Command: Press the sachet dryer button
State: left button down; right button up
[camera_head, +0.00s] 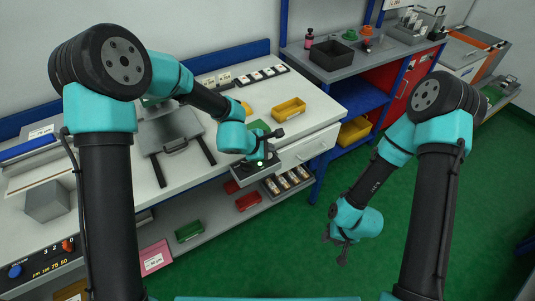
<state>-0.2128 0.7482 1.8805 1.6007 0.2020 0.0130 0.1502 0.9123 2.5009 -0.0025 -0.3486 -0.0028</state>
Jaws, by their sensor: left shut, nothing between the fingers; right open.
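I cannot pick out the sachet dryer or its button with certainty. My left gripper (270,157) is shut and empty. It hangs at the front edge of the white workbench (318,118), over or in front of a pulled-out grey drawer (246,177); whether it touches anything there is unclear. The gripper and wrist hide part of the drawer and of the bench behind. My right gripper (342,252) is open and empty, low over the green floor, to the right of the bench and apart from everything.
A yellow bin (289,108) stands on the bench. A grey lidded machine (172,130) is further left, and a dark control panel (42,264) with a blue knob is at lower left. Red bins (248,201) sit on a lower shelf. The green floor (285,260) is clear.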

pick_arm(q)
jog(key=shift+f, duration=0.2)
dwell(0.4)
jog(key=shift+f, duration=0.3)
jog(key=shift+f, duration=0.25)
dwell(0.6)
jog(key=shift+r, duration=0.75)
jog(key=shift+r, duration=0.1)
jog(key=shift+r, duration=2.9)
